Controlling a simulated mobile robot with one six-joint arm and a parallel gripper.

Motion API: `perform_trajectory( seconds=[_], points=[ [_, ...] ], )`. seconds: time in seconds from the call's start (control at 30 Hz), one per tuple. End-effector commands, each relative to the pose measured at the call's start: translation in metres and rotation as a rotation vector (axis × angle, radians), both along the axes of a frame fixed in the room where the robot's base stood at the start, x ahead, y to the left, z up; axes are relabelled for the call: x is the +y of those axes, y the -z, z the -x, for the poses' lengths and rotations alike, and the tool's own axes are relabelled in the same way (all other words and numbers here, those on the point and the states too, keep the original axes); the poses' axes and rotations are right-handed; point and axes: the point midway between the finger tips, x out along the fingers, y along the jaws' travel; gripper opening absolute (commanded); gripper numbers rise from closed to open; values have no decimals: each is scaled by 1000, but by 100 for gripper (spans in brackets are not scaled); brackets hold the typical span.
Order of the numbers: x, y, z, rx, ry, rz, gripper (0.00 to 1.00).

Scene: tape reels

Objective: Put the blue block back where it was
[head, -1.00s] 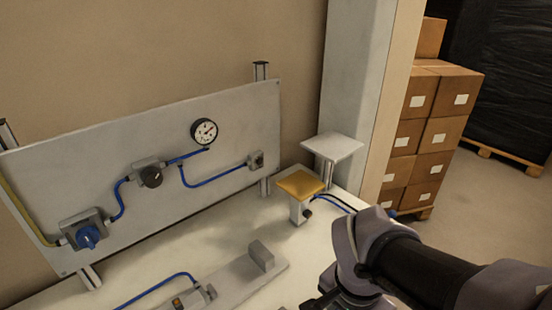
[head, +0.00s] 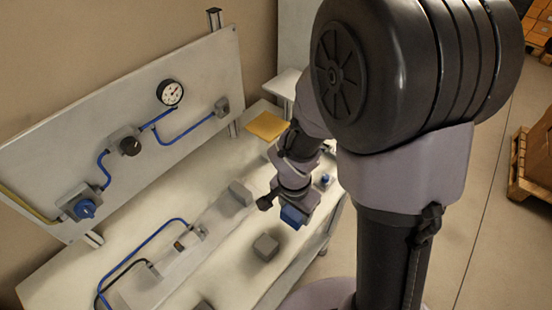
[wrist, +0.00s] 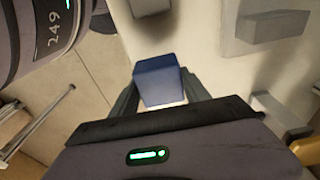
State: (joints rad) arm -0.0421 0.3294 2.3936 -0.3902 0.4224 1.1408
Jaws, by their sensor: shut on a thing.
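The blue block (head: 292,216) is at the end of my arm, over the right part of the pale bench. In the wrist view the blue block (wrist: 158,80) sits between the two dark fingers of my gripper (wrist: 160,92), which is shut on it. In the head view my gripper (head: 294,204) is partly hidden by my own wrist. I cannot tell how far the block is above the bench top. No marked former place for the block can be made out.
A grey block (head: 265,247) stands on the bench (head: 225,270) left of the gripper. Another grey block (head: 240,193) is on a plate behind it.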

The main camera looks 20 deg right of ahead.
Motion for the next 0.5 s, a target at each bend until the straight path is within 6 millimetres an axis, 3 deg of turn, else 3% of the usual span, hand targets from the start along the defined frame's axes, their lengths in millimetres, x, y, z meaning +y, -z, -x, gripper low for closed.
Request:
perform_trajectory(
  seconds=[0.17, 0.4, 0.5],
  points=[
    [10, 4, -28, -1, -2, 0, 0],
    [11, 41, -30, 2, -2, 0, 0],
    [11, 39, -31, -1, -1, 0, 0]
  ],
)
